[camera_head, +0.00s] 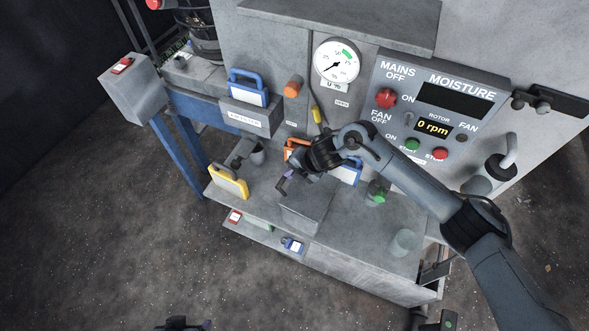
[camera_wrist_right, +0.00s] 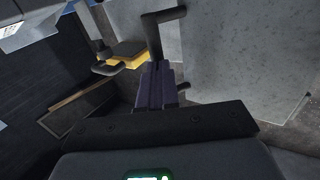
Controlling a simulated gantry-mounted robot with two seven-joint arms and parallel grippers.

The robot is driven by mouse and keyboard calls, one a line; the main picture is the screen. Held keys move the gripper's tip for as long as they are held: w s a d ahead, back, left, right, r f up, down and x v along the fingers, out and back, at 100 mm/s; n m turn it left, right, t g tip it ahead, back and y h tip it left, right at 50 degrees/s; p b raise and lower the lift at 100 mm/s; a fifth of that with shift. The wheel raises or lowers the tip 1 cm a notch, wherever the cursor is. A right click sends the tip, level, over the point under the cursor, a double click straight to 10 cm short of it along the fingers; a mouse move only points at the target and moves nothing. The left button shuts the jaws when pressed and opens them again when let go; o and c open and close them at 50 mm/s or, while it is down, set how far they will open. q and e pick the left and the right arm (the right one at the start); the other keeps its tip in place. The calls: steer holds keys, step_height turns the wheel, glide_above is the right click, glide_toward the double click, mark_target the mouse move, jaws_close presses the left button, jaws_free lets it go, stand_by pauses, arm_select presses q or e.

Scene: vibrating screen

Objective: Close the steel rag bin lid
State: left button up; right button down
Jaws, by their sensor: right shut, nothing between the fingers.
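The steel rag bin (camera_head: 303,218) is a grey box on the machine's front shelf, left of the green-topped item. A flat grey panel shows at its top; my right wrist partly covers it, and I cannot tell how far the lid is open. My right gripper (camera_head: 287,180) is at the bin's upper left side, shut and empty. Its purple fingers (camera_wrist_right: 155,88) are together in the right wrist view, beside a dark bent bar and a large grey panel (camera_wrist_right: 235,50). I cannot tell whether they touch it. My left gripper (camera_head: 185,324) barely shows at the bottom edge.
A yellow-framed holder (camera_head: 229,183) stands left of the bin. A green-topped item (camera_head: 377,191) and a pale cup (camera_head: 403,242) stand to its right. The control panel (camera_head: 436,110) rises behind. Small red and blue items lie on a lower ledge (camera_head: 268,238).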

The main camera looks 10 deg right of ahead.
steer(key=shift+r+p, duration=0.6)
steer(key=shift+r, duration=0.15)
